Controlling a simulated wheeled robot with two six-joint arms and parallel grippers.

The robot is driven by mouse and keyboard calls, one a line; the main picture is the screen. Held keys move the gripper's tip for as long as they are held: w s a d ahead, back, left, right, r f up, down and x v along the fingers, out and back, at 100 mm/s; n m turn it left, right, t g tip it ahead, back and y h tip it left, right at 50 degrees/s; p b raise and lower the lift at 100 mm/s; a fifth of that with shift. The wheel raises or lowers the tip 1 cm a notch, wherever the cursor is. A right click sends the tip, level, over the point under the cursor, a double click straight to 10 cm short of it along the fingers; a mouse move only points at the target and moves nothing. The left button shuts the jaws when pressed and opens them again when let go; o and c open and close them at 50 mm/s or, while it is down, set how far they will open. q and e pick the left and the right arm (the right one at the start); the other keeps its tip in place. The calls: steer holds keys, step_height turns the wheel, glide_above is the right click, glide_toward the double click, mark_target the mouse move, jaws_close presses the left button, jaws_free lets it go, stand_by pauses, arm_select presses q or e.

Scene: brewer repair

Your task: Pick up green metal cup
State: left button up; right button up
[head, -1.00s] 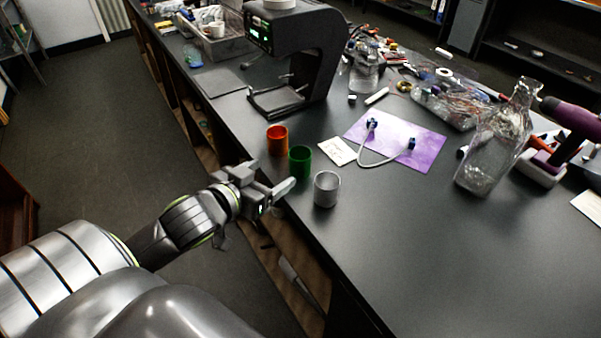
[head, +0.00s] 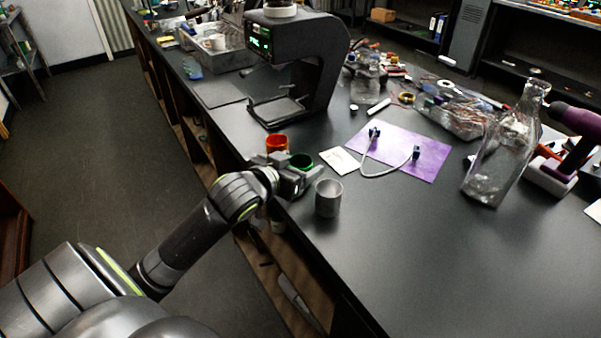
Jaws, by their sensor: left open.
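The green metal cup (head: 301,160) stands on the dark bench near its left edge, with only its rim and upper part showing. My left gripper (head: 300,176) is open at the cup, its fingers low in front of it and hiding its lower body. I cannot tell whether both fingers are around the cup or touching it. An orange-red cup (head: 277,144) stands just behind it, partly hidden by my gripper. A grey metal cup (head: 328,197) stands close in front to the right. My right gripper is not in view.
A black brewer (head: 310,60) stands behind the cups. A white card (head: 340,160) and a purple mat (head: 415,160) with a white tube lie to the right. A glass bottle (head: 490,165) stands farther right. The front of the bench is clear.

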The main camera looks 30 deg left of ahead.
arm_select(q)
steer(key=shift+w+f, duration=0.2)
steer(key=shift+w, duration=0.45)
steer(key=c, duration=1.1)
